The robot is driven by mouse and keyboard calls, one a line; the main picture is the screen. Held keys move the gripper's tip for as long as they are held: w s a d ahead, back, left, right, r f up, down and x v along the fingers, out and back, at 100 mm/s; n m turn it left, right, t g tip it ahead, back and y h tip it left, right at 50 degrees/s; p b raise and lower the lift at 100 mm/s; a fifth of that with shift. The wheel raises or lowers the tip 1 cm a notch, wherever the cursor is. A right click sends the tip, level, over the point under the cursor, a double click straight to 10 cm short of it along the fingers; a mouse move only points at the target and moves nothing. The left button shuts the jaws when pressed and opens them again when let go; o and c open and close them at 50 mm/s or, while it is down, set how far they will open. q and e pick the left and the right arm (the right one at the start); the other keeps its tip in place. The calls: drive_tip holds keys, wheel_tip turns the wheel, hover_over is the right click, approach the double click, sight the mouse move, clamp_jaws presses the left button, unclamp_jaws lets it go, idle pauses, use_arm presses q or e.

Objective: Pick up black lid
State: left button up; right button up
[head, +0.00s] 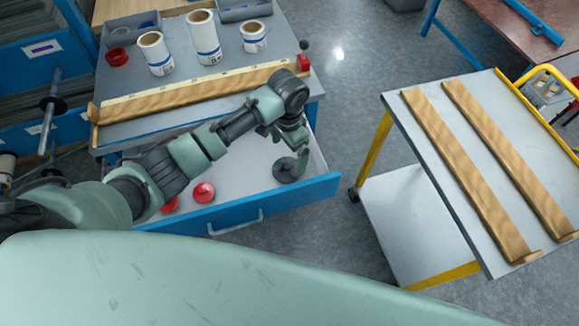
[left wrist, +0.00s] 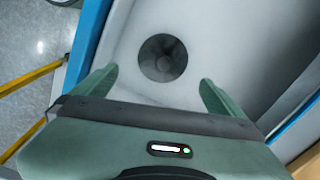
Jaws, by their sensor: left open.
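The black lid (head: 286,171) is a dark round disc lying in the open blue drawer, near its right end. In the left wrist view the lid (left wrist: 163,57) lies on the light drawer floor, ahead of and between the two fingers. My left gripper (head: 302,158) hangs at the lid's right edge in the head view and covers a little of it. In the left wrist view its green fingers (left wrist: 158,76) are wide apart with nothing between them. I cannot tell the exact height above the lid. My right gripper is not in view.
Two red lids (head: 204,192) lie further left in the drawer. The drawer's blue front (head: 275,208) and side walls bound the space. Above it, the worktop holds a long wooden bar (head: 190,92) and several white rolls (head: 204,37). A cart with two wooden bars (head: 470,175) stands at right.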

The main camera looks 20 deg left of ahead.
sight(288, 164)
use_arm(q)
drive_tip(key=shift+w+f+b, duration=0.4)
drive_tip(key=shift+f+b, duration=0.05)
drive_tip(key=shift+f, duration=0.25)
drive_tip(key=shift+w+f, duration=0.1)
drive_tip(key=shift+f, duration=0.75)
drive_tip(key=f, duration=0.6)
drive_tip(key=shift+s+a, duration=0.15)
drive_tip(key=shift+s, duration=0.1)
drive_tip(key=shift+r, duration=0.1)
drive_tip(key=c, duration=1.3)
drive_tip(key=shift+o, duration=0.2)
drive_tip(key=shift+r, duration=0.15)
